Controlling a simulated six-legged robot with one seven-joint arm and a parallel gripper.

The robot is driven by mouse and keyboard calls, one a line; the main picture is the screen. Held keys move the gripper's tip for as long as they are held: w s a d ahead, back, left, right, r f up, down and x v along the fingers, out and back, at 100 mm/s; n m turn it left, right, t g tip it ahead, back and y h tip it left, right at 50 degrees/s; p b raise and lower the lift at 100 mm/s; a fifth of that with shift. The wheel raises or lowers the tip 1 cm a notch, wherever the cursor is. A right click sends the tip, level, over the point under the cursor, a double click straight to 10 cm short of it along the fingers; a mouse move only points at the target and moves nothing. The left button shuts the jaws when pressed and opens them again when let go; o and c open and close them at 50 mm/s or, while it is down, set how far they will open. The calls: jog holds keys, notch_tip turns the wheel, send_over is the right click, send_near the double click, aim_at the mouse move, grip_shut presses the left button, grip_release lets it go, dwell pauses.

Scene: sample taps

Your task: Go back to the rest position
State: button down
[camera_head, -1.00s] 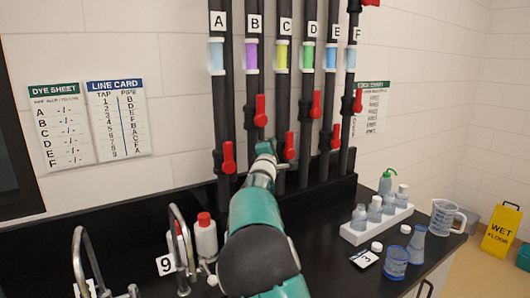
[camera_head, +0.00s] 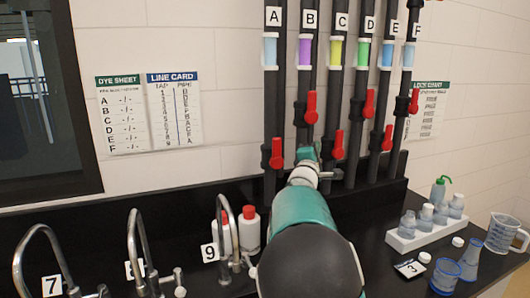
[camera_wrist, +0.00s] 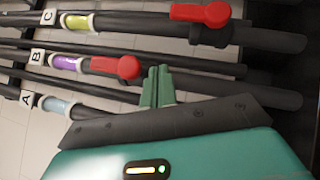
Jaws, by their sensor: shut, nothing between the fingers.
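My gripper (camera_wrist: 158,86) shows in the wrist view as two green fingers pressed together with nothing between them. It points toward the dark vertical pipes, near the red valve handle (camera_wrist: 125,66) of the pipe labelled B. In the head view my gripper (camera_head: 306,153) is partly hidden behind my own wrist, in front of the lower pipes. The red handle (camera_head: 277,153) of pipe A is just left of it, and another red handle (camera_head: 338,145) is just right of it. Whether it touches a pipe cannot be told.
Taps (camera_head: 137,245) line the black counter at left. White bottles with red caps (camera_head: 249,230) stand by the number 9 tag. At right are a white rack (camera_head: 398,243) of bottles, a beaker (camera_head: 446,275), a flask (camera_head: 471,259) and a jug (camera_head: 505,233). Pipes fill the space ahead.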

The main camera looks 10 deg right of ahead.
jog(key=s+a+f+m+g+y, duration=0.3)
jog(key=s+a+f+m+g, duration=0.1)
jog(key=s, duration=1.1)
jog(key=s+a+f+m+g+y, duration=0.4)
jog(key=s+a+f+m, duration=0.1)
jog(key=s, duration=1.1)
jog(key=s+a+f+m+g+y, duration=0.4)
jog(key=s+a+f+m, duration=0.1)
jog(key=s, duration=1.1)
notch_tip(320, 180, down, 2)
jog(key=shift+s+a+f+m, duration=0.2)
jog(key=shift+a+f+m, duration=0.1)
jog(key=shift+a, duration=0.55)
